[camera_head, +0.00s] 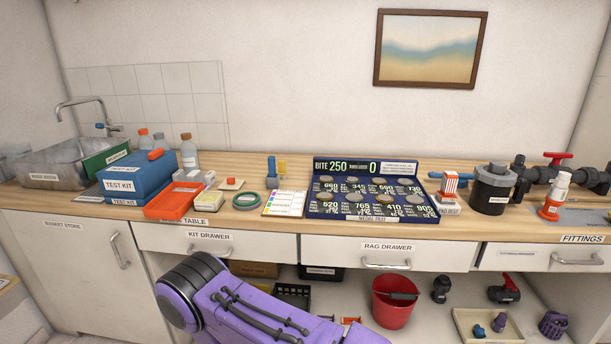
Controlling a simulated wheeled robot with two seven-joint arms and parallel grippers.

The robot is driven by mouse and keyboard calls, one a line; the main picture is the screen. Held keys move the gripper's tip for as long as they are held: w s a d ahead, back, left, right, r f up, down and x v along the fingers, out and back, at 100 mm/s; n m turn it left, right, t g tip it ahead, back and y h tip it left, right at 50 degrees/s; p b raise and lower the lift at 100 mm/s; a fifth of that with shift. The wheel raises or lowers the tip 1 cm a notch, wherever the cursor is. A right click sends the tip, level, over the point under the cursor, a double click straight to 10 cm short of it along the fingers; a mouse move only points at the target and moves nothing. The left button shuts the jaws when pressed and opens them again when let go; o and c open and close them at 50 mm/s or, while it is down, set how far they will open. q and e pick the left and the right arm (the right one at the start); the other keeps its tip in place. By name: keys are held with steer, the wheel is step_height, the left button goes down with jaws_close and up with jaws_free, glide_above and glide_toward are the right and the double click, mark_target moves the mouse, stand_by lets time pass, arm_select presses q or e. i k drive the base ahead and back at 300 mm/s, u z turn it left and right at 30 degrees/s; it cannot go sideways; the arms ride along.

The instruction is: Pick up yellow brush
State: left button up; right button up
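A small yellow upright item (282,169) stands at the back of the worktop, close beside a blue upright item (271,172). It is the only thing here that could be the yellow brush, but it is too small to make out bristles. Both are just behind a white card with coloured stripes (285,203). A purple link of my own arm crosses the bottom of the view, below the counter edge. Neither of my grippers shows.
A dark blue metal tray (322,211) with round discs lies right of the card. To the left are an orange tray (160,211), a green tape ring (246,200) and a blue test kit box (122,190). A red bucket (383,318) stands on the lower shelf.

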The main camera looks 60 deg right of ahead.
mark_target(281, 163)
steer(key=z, duration=1.35)
